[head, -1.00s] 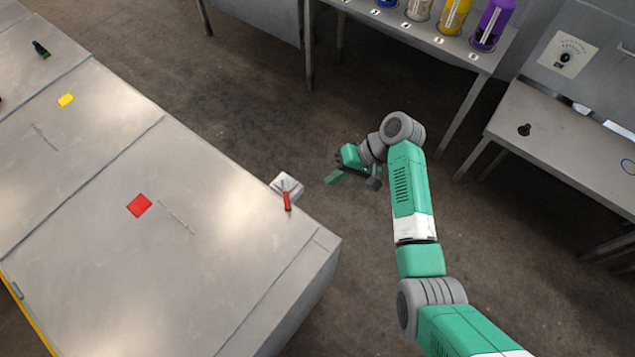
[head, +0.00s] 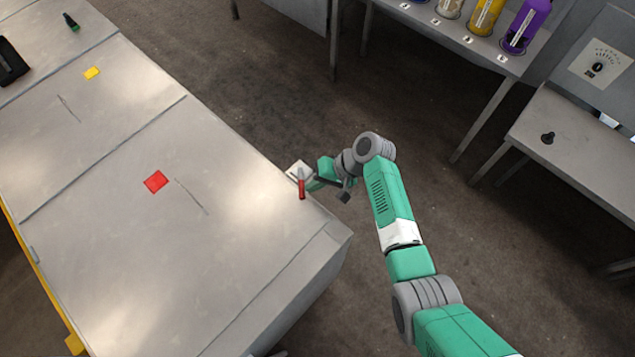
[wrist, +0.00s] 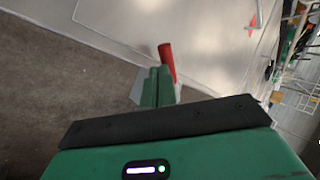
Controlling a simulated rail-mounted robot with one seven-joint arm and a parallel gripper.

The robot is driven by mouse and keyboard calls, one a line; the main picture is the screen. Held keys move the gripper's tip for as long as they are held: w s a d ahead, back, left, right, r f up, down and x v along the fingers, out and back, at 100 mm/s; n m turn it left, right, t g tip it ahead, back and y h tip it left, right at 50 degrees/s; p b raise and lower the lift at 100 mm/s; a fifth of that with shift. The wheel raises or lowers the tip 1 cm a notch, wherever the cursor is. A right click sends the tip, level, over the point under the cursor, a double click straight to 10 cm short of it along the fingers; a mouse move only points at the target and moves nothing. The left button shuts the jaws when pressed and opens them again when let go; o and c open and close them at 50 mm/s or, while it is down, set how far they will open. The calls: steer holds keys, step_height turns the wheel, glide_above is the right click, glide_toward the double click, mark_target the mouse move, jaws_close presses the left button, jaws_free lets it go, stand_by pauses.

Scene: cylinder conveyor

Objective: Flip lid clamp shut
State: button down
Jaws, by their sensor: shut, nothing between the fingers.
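The lid clamp (head: 301,187) has a red handle and sits at the right edge of the large metal lid or bench (head: 120,240), beside a pale bracket (head: 296,171). In the wrist view the red handle (wrist: 167,60) shows just past my fingers, standing up beside them. My gripper (head: 313,184) is shut and empty, with its green fingers right next to the clamp from the right side. In the wrist view the fingers (wrist: 157,88) overlap the lower part of the handle. I cannot tell whether they touch it.
A table (head: 440,38) with several coloured cylinders stands at the back. A side table (head: 580,150) with a dark knob is at the right. Open floor (head: 270,100) lies between.

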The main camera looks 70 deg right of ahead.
steer(key=shift+w+a+m+h+p, duration=0.2)
steer(key=shift+m+h+p, duration=0.1)
steer(key=shift+m+p, duration=0.15)
